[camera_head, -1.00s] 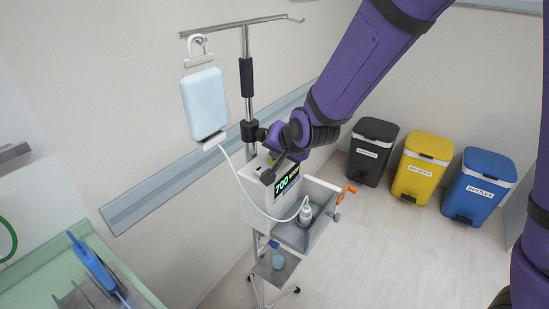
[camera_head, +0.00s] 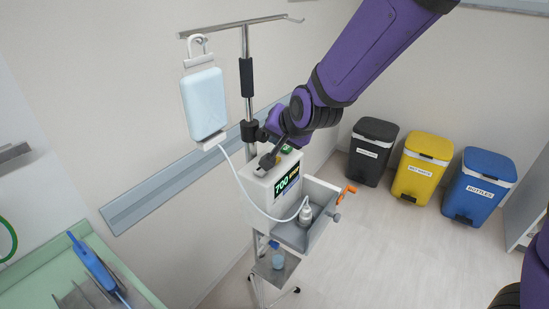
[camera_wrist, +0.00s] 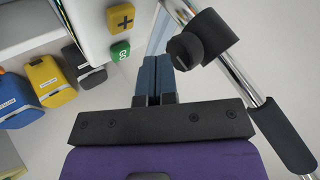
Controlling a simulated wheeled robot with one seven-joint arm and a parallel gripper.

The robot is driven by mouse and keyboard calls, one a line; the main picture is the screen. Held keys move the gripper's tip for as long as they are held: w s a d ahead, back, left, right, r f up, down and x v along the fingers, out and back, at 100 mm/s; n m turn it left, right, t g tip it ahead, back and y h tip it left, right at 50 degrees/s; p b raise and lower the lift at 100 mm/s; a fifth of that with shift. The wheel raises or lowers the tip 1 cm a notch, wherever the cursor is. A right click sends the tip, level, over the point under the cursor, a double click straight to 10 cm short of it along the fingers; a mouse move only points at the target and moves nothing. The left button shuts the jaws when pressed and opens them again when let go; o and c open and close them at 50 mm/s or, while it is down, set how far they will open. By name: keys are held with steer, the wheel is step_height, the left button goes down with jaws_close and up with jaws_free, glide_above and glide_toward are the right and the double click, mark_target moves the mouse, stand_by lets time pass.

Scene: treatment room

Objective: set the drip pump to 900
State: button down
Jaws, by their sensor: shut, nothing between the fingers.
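The drip pump (camera_head: 256,193) is a white box on the pole, and its display (camera_head: 287,181) reads 700. My gripper (camera_head: 267,161) is shut and empty, above the pump's top at its left part. In the wrist view my shut fingers (camera_wrist: 155,64) point past the pump's edge. A yellow plus button (camera_wrist: 121,18) and a green button (camera_wrist: 120,51) are to their left, apart from the fingertips. The green button (camera_head: 287,149) also shows in the head view beside my wrist. Any minus button is hidden or out of view.
The metal pole (camera_head: 246,95) stands close to my gripper, with a black clamp (camera_wrist: 198,38). A pale blue drip bag (camera_head: 204,104) hangs at left, its tube running to a bottle (camera_head: 306,215) in the side tray (camera_head: 325,224). Black, yellow and blue bins stand at the right.

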mark_target(277, 158)
steer(key=shift+r, duration=1.45)
steer(key=shift+r, duration=0.1)
stand_by(1.4)
steer(key=shift+r, duration=1.75)
steer(key=shift+f, duration=4.4)
steer(key=shift+f, duration=0.15)
steer(key=shift+f, duration=0.25)
